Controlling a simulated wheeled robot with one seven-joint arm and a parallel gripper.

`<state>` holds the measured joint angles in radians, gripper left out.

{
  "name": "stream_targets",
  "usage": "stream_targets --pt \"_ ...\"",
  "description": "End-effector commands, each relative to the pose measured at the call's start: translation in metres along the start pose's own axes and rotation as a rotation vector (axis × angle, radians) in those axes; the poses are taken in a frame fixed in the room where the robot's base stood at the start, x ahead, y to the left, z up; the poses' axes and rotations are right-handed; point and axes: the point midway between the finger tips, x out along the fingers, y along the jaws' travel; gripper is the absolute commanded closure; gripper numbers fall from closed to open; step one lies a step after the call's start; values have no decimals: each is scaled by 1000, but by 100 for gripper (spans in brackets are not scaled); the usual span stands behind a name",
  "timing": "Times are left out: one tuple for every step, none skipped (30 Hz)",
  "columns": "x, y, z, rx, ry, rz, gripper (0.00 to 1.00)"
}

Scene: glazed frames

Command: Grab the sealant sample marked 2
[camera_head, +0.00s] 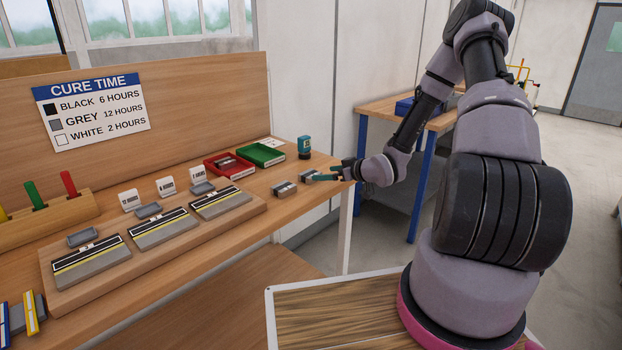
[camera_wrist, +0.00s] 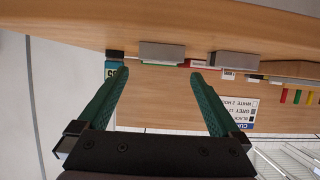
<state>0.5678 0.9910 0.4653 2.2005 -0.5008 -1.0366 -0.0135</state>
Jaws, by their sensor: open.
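Two small grey blocks lie at the bench's right end, a nearer one (camera_head: 284,189) and a farther one (camera_head: 307,175). In the wrist view, one block (camera_wrist: 161,53) is ahead between my fingers and another (camera_wrist: 232,60) is to its right. Three small grey dishes, left (camera_head: 82,237), middle (camera_head: 148,210) and right (camera_head: 202,188), sit behind striped joint plates on a wooden board. I cannot read a 2 on any sample. My gripper (camera_head: 320,177) has its teal fingers beside the farther block. In the wrist view my gripper (camera_wrist: 158,74) is open and empty.
A red tray (camera_head: 229,170) and a green tray (camera_head: 260,155) stand at the back, with a teal container (camera_head: 304,147) beside them. A cure time sign (camera_head: 93,108) hangs on the back panel. Several coloured-handled tools stand in a rack at left.

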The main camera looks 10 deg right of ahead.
Motion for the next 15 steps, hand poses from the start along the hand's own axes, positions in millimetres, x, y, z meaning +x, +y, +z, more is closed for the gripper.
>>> stream_targets --pt "8 0 0 0 -1 -1 0" --pt "11 0 1 1 -1 -1 0" --pt "15 0 1 1 -2 1 0" --pt "16 0 1 1 -2 1 0" --pt "18 0 1 1 -2 1 0" --pt "20 0 1 1 -2 1 0" --pt "23 0 1 1 -2 1 0" --pt "26 -1 2 1 -2 0 0" --pt "31 -1 2 0 -2 -1 0" --pt "36 -2 3 1 -2 -1 0" --pt "40 -2 4 1 -2 -1 0" --pt "47 -2 5 0 -2 -1 0" --pt "52 -2 6 1 -2 0 0" --pt "56 -2 5 0 -2 1 0" --pt "61 -2 5 0 -2 1 0"
